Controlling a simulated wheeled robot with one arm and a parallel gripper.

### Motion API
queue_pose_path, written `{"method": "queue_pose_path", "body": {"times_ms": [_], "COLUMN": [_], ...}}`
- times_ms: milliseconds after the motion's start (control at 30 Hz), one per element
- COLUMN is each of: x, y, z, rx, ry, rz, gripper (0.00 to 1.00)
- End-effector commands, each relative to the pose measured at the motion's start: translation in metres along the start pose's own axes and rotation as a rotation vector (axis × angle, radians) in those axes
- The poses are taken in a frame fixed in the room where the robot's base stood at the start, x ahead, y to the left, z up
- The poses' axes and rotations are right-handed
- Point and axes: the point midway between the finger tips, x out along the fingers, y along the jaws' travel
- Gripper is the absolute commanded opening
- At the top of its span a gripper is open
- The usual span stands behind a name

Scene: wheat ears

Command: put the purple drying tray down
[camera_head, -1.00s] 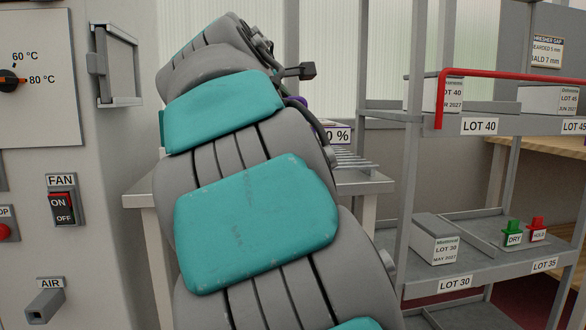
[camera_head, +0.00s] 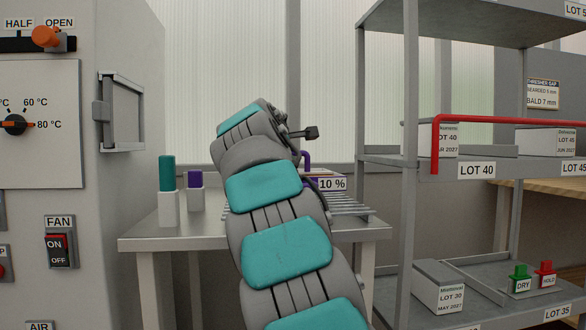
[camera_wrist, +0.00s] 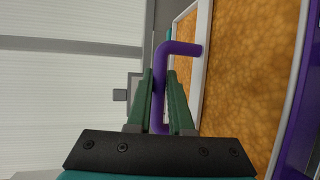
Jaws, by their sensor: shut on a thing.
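A golden grain-like surface (camera_wrist: 240,75) with a pale frame lies to the right, beside a purple edge (camera_wrist: 305,110). My arm hides the gripper in the head view.
A teal-topped block (camera_head: 167,190) and a purple-topped block (camera_head: 195,190) stand on the table (camera_head: 140,238), left of my arm. A grey shelf unit (camera_head: 410,200) with a red rail (camera_head: 500,121) is close on the right. The dryer cabinet (camera_head: 110,200) is on the left.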

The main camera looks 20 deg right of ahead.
Motion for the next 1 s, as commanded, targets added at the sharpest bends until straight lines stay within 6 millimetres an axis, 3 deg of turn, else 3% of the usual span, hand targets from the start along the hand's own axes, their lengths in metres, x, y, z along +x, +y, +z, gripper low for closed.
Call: {"method": "queue_pose_path", "body": {"times_ms": [200,533,1000], "x": [0.024,0.035,0.043], "y": [0.006,0.004,-0.029], "z": [-0.003,-0.003,-0.007], "rx": [0.001,-0.001,-0.002], "ry": [0.0,-0.002,0.0], "rz": [0.002,0.001,0.001], "gripper": [0.0,0.0,0.0]}}
